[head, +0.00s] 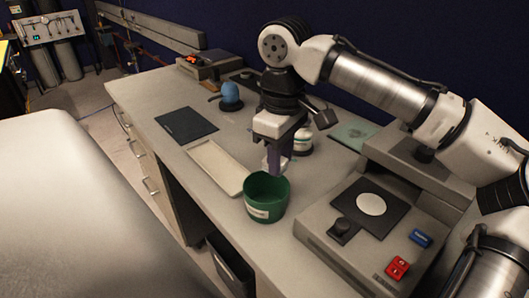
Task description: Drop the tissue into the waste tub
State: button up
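The waste tub is a round dark green tub (259,212) with a pale label, standing upright on the bench near its front edge. The inside bottom of the tub is hidden.
A cream tray (203,172) lies left of the tub, with a dark mat (186,126) beyond. A white bottle (303,141) stands behind my gripper. A grey instrument (345,262) with red and blue buttons is at right. A blue domed object (231,96) stands farther back.

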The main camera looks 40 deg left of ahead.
jog(key=o, duration=0.5)
notch_tip(320, 180, up, 14)
jog(key=shift+f+p, duration=0.1)
jog(key=shift+p, duration=0.2)
jog(key=shift+s, duration=0.1)
dwell(0.5)
